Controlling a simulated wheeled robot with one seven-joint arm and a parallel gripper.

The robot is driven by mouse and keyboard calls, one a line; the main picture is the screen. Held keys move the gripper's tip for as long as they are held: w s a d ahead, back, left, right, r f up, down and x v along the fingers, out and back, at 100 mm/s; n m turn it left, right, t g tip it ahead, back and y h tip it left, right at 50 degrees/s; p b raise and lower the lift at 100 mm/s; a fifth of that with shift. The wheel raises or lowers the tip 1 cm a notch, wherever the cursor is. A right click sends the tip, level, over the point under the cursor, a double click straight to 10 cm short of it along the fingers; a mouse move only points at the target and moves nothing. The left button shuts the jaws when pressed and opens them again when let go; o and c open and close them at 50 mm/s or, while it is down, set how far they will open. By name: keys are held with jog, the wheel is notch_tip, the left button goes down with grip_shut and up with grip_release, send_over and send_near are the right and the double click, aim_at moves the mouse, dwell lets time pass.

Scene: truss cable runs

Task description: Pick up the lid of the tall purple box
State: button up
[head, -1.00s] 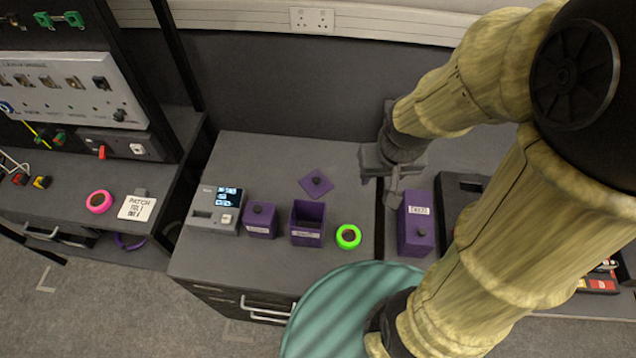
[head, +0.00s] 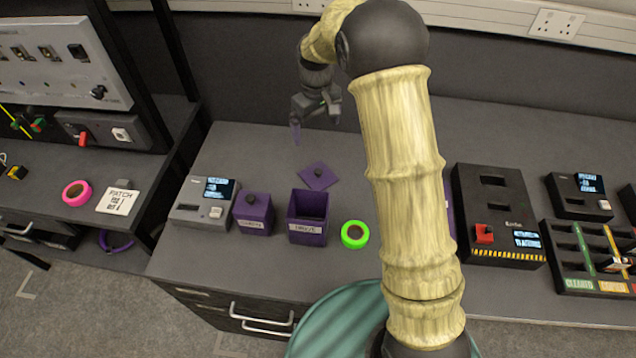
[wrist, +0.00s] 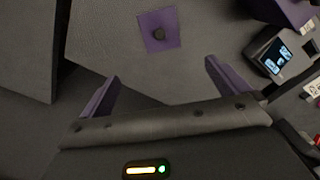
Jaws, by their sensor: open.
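A loose square purple lid (head: 319,176) with a black knob lies flat on the grey bench. Just in front of it stands an open purple box (head: 307,231) with a white label. A lower purple box (head: 253,214) to its left has its lid on. A third purple box (head: 449,212) is mostly hidden behind my arm. I cannot tell for sure which box is the tall one. My gripper (head: 315,128) is open and empty, above and behind the loose lid. In the wrist view the lid (wrist: 147,22) lies ahead, beyond the open fingers (wrist: 162,68), apart from them.
A grey device with a screen (head: 203,203) stands left of the boxes. A green tape roll (head: 354,234) lies right of the open box. A black device with a red switch (head: 495,215) is further right. The bench behind the lid is clear.

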jog(key=shift+r, duration=0.1)
jog(key=p, duration=0.2)
send_over(317, 169)
jog(key=f, duration=1.2)
jog(key=shift+w+f, duration=0.15)
jog(key=shift+w, duration=0.05)
jog(key=shift+s+f+p, duration=0.15)
jog(key=shift+f+p, duration=0.3)
jog(key=shift+f, duration=0.85)
jog(key=shift+s+f+p, duration=0.1)
jog(key=shift+f+p, duration=0.3)
jog(key=shift+f, duration=0.9)
jog(key=c, duration=0.9)
